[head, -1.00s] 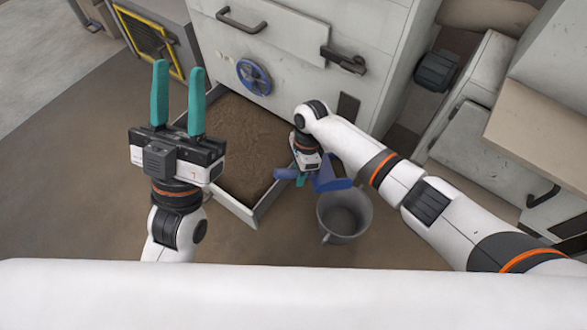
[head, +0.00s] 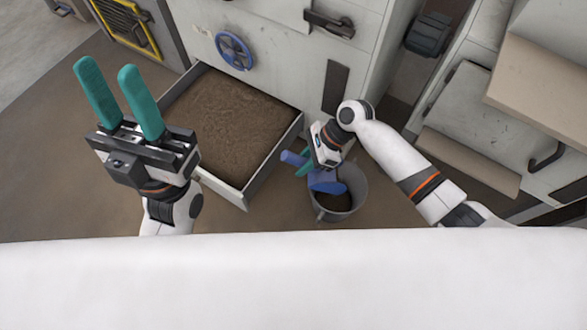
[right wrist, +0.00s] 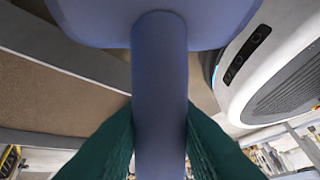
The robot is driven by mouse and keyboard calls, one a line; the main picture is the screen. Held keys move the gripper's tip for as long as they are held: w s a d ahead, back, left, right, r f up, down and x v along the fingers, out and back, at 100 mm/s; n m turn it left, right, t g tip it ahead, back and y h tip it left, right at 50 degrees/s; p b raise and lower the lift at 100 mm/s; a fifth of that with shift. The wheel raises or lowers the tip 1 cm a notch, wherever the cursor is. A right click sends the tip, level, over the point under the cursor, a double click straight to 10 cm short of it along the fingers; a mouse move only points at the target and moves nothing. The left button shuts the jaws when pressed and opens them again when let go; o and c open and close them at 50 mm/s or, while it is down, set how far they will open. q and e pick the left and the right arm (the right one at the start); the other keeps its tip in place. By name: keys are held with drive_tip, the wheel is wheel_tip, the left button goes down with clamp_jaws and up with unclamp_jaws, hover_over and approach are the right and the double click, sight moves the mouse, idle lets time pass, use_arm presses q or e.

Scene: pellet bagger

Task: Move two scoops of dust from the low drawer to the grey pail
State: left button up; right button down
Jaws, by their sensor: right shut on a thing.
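The low drawer (head: 278,158) is pulled open and holds a broad bed of brown dust (head: 228,115). The grey pail (head: 357,187) stands on the floor to the right of the drawer. My right gripper (head: 304,162) is shut on the handle of a blue scoop (head: 326,182), and the scoop's pan is over the pail's mouth, tilted. The right wrist view shows the handle (right wrist: 160,90) between the teal fingers. Brown material shows inside the pail below the scoop. Part of the pail's inside is hidden by the scoop. My left gripper (head: 107,67) is open and empty, left of the drawer.
The machine's cabinet front with a blue handwheel (head: 234,50) and a black latch handle (head: 329,22) rises behind the drawer. Grey cabinets (head: 475,110) stand on the right. A yellow-framed grille (head: 125,22) is at the far left. Floor left of the drawer is clear.

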drive_tip(key=shift+d+r+y+b, duration=0.15)
drive_tip(key=shift+d+y+b, duration=0.4)
drive_tip(key=shift+b, duration=0.2)
drive_tip(key=shift+d+r+n+y+p, duration=0.2)
drive_tip(key=shift+d+r+y, duration=0.2)
drive_tip(key=shift+d+y, duration=0.4)
drive_tip(key=shift+d+r+n+y+p, duration=0.1)
drive_tip(key=shift+d+r+y+p, duration=0.2)
drive_tip(key=shift+d+y, duration=0.55)
drive_tip(key=shift+d+r+n+y+p, duration=0.1)
drive_tip(key=shift+d+r+y, duration=0.45)
drive_tip(key=shift+d, duration=0.4)
